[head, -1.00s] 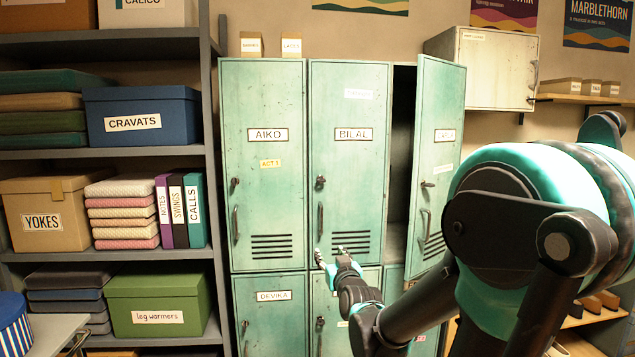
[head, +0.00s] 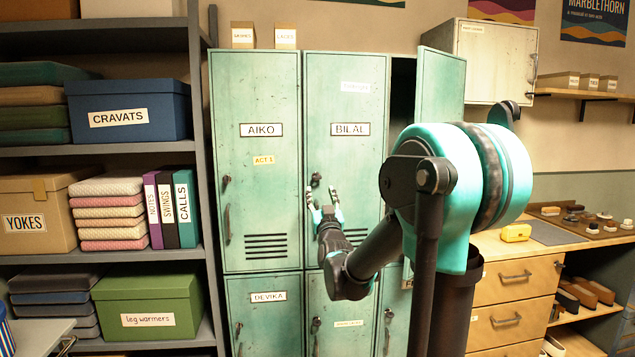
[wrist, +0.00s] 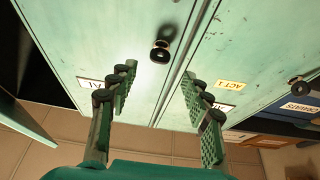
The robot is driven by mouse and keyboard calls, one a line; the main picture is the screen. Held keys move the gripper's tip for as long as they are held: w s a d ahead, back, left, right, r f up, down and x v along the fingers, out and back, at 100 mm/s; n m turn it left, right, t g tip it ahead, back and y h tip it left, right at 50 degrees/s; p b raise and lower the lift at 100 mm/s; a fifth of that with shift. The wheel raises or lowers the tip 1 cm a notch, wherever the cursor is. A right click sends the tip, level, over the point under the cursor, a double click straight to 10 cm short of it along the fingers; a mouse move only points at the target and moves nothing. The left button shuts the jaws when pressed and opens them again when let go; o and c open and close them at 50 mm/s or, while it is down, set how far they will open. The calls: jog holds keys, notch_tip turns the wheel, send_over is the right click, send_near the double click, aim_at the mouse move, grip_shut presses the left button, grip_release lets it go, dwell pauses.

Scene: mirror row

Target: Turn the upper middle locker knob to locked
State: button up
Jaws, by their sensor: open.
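The upper middle locker (head: 345,90) is green, labelled BILAL, and its door looks shut. Its dark knob (head: 316,178) sits near the door's left edge, above the handle. My gripper (head: 322,198) is open and empty in front of this door, just below the knob in the head view. In the wrist view the knob (wrist: 160,52) shows beyond and between the spread fingers of my gripper (wrist: 157,80), apart from both. The knob's exact turn is too small to tell.
The AIKO locker (head: 255,110) adjoins on the left, with its own knob (head: 226,180). The upper right locker door (head: 440,90) stands open. A shelf rack (head: 205,150) stands left, and a wooden drawer unit (head: 515,272) stands right.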

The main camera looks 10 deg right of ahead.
aim_at(316, 179)
jog(key=x, duration=0.7)
jog(key=shift+w+r, duration=0.2)
jog(key=shift+w, duration=0.1)
grip_shut()
